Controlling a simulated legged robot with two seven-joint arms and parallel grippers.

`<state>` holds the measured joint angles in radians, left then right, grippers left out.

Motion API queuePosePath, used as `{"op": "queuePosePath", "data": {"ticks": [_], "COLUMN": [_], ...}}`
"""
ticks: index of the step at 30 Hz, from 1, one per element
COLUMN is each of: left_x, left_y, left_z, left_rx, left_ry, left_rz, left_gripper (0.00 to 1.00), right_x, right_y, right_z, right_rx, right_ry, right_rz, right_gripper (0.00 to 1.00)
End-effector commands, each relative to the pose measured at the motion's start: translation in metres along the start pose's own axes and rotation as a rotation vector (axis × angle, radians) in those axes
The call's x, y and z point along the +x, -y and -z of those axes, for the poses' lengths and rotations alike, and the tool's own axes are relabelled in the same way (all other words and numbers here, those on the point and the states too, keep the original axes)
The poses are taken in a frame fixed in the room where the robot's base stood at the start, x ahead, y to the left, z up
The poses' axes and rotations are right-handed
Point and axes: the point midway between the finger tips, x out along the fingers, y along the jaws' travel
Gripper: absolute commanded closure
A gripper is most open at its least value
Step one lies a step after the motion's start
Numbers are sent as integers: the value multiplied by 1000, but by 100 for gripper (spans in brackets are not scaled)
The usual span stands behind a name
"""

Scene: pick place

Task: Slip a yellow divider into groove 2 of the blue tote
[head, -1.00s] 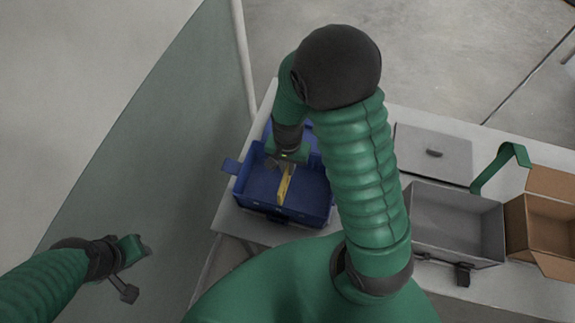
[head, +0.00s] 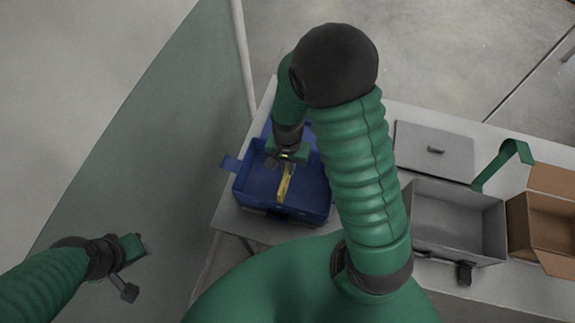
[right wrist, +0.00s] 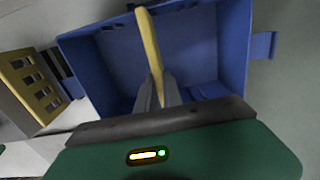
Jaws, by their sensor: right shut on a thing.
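The blue tote (head: 258,185) stands open on the left part of the pale table, and its wall fills much of the right wrist view (right wrist: 235,55). My right gripper (head: 287,164) is shut on a thin yellow divider (head: 283,188) inside the tote's outline. In the right wrist view the fingers (right wrist: 157,95) pinch the divider (right wrist: 150,42), which extends away from them. I cannot tell whether the divider touches the tote or sits in a groove; the groove positions are not readable. My left gripper (head: 133,270) hangs away from the table at lower left; its jaws are unclear.
A yellow slotted piece (right wrist: 37,88) lies left of the tote in the right wrist view. A greenish panel (head: 150,150) stands at left.

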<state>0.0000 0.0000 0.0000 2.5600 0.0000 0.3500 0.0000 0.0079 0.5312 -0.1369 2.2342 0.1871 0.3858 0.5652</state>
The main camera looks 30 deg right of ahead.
Motion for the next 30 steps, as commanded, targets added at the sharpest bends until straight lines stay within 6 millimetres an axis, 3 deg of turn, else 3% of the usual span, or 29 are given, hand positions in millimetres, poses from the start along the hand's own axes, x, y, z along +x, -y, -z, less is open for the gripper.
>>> {"op": "queuePosePath", "data": {"ticks": [30], "left_x": [18], "left_y": [0], "left_z": [-4], "left_rx": [0], "left_ry": [0], "left_rz": [0], "left_gripper": [64], "right_x": [26], "right_y": [0], "right_z": [0], "right_rx": [0], "right_ry": [0], "right_rz": [0], "right_gripper": [100]}}
